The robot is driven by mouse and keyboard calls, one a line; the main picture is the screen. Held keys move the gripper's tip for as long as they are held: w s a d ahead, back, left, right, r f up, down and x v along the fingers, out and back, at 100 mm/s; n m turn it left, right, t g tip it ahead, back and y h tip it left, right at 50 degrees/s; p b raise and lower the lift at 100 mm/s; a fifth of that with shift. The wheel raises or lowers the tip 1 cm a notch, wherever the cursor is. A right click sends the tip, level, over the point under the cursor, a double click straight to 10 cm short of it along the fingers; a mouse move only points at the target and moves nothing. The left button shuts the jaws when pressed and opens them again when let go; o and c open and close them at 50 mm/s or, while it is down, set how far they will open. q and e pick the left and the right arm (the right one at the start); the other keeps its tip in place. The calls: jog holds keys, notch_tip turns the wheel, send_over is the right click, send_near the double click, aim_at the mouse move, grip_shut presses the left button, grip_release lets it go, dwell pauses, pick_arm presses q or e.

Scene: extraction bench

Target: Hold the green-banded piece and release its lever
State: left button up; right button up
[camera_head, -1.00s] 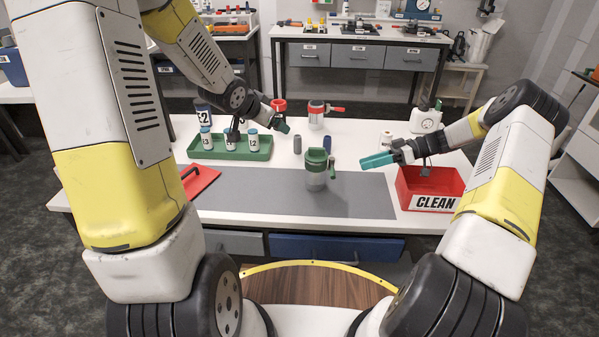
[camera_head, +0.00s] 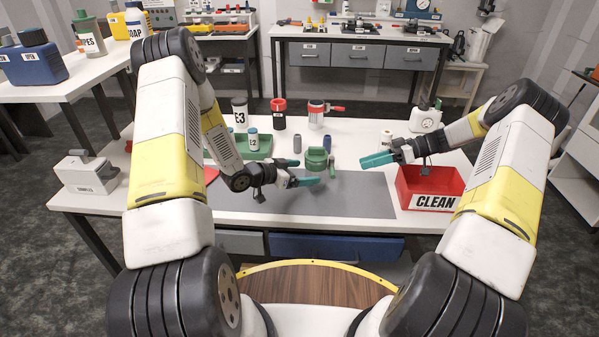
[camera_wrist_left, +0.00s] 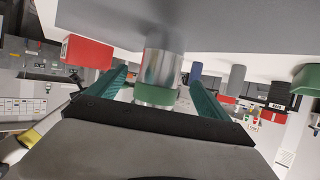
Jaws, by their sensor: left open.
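The green-banded piece (camera_head: 316,158) stands upright on the grey mat, its lever at its right side; my left gripper partly hides its lower body. In the left wrist view its silver body and green band (camera_wrist_left: 157,96) appear between the two teal fingers. My left gripper (camera_head: 309,172) is open, fingers pointing right at the piece, one on its far side and one on its near side; contact cannot be told. My right gripper (camera_head: 377,160) hovers right of the piece, beside the red CLEAN bin; its finger gap does not show.
The red CLEAN bin (camera_head: 434,203) stands at the right. A red-banded piece with a red lever (camera_head: 316,118), a red-topped container (camera_head: 278,122), a grey cylinder (camera_head: 297,144) and a green tray with bottles (camera_head: 263,154) are behind. The grey mat (camera_head: 365,200) is clear in front.

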pick_arm(q)
jog(key=shift+x, duration=3.2)
jog(key=c, duration=1.7)
